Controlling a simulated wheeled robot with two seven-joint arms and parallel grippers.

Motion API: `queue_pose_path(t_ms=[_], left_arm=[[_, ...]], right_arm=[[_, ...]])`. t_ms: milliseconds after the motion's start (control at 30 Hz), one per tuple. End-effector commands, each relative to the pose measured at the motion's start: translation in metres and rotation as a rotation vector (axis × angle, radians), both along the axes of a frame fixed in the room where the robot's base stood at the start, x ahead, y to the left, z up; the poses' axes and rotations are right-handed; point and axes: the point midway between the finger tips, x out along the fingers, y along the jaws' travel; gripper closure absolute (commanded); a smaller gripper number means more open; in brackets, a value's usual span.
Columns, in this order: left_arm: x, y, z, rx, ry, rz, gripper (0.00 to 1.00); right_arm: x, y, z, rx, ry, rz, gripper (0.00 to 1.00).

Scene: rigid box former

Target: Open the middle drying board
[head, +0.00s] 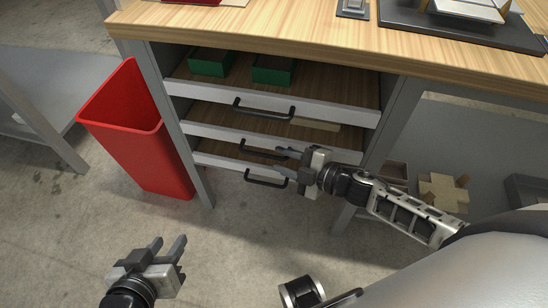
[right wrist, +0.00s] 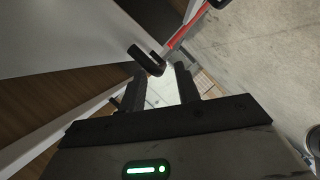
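The drying boards are stacked under the wooden bench, each with a white front and a black bar handle. The middle board (head: 213,135) has its handle (head: 258,150) near the right gripper. My right gripper (head: 283,160) is open, its fingertips at the right end of that handle and partly covering it. In the right wrist view a black handle (right wrist: 147,60) shows just beyond and between the fingertips (right wrist: 160,80); I cannot tell whether it touches them. My left gripper (head: 170,246) is open and empty, low over the floor at the left.
The top board (head: 325,108) carries two green boxes (head: 272,69). Its handle (head: 263,109) and the bottom board's handle (head: 265,180) lie above and below. A red bin (head: 140,130) stands left of the bench leg. The floor in front is clear.

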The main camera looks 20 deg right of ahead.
Motion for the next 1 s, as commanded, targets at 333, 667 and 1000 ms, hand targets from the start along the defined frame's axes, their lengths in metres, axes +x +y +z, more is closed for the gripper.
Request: queue_pose_path(t_ms=[333, 667, 1000], left_arm=[[0.002, -0.003, -0.009, -0.002, 0.016, -0.01, 0.64], [0.001, -0.003, -0.011, 0.0, 0.021, -0.011, 0.64], [0.001, -0.002, -0.01, 0.002, 0.019, -0.011, 0.64]], right_arm=[[0.024, 0.018, -0.007, 0.001, 0.001, 0.0, 0.67], [0.024, 0.018, -0.007, 0.001, 0.001, 0.0, 0.9], [0.023, 0.023, -0.006, 0.002, 0.002, 0.004, 1.0]])
